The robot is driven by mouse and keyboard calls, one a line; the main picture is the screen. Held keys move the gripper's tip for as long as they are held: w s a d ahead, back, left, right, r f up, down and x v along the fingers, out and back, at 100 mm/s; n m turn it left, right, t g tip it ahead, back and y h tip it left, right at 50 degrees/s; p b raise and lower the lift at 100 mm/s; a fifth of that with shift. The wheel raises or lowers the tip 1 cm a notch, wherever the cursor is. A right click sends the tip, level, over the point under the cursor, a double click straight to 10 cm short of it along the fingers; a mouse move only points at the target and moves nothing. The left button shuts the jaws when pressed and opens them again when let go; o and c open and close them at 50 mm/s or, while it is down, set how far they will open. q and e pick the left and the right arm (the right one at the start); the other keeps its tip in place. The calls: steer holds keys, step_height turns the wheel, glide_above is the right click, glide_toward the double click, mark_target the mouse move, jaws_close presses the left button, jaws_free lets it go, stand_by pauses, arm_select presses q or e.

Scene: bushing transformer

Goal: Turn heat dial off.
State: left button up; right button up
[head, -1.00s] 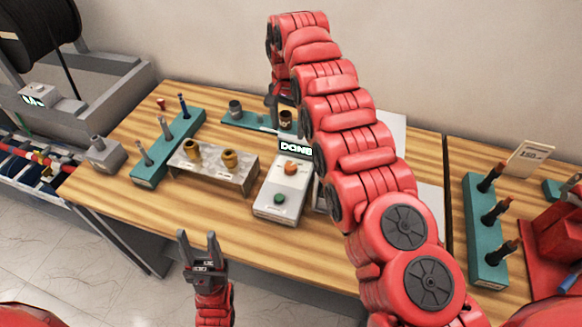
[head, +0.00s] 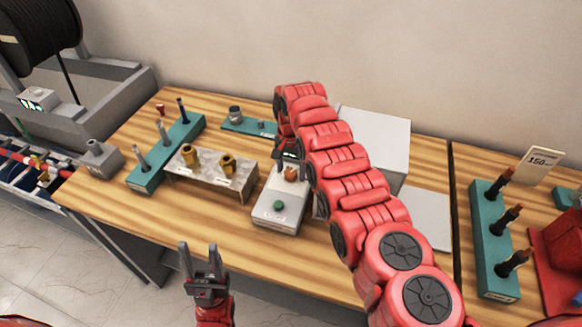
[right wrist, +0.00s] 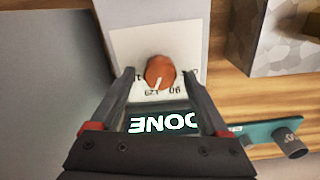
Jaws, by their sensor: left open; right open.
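The orange heat dial (head: 291,174) sits on a white plate on a grey control box (head: 277,205) with a green button (head: 278,206). In the right wrist view the dial (right wrist: 160,72) has a white pointer line toward printed numbers, and a screen (right wrist: 165,122) reads "DONE". My right gripper (right wrist: 162,78) is open, with one finger on each side of the dial and gaps to it; whether the fingers are down at dial height is unclear. In the head view my right gripper (head: 288,160) is at the dial, partly hiding the screen. My left gripper (head: 200,262) is open and empty in front of the table.
A metal stand (head: 212,178) with two brass bushings is left of the box. A teal rack (head: 170,150) with rods stands further left. A white box (head: 375,140) stands behind my right arm. Another teal rack (head: 492,240) is at right. The table's front is clear.

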jaws_close()
stand_by(0.3)
steer(key=shift+f, duration=0.1)
steer(key=shift+f+n+b, duration=0.15)
steer(key=shift+n+b, duration=0.55)
steer(key=shift+b, duration=0.4)
steer(key=n+b, duration=0.4)
steer(key=shift+a+b, duration=0.1)
steer(key=shift+b, duration=0.25)
steer(key=n+b, duration=0.1)
steer(key=n, duration=0.7)
steer(key=shift+r, duration=0.2)
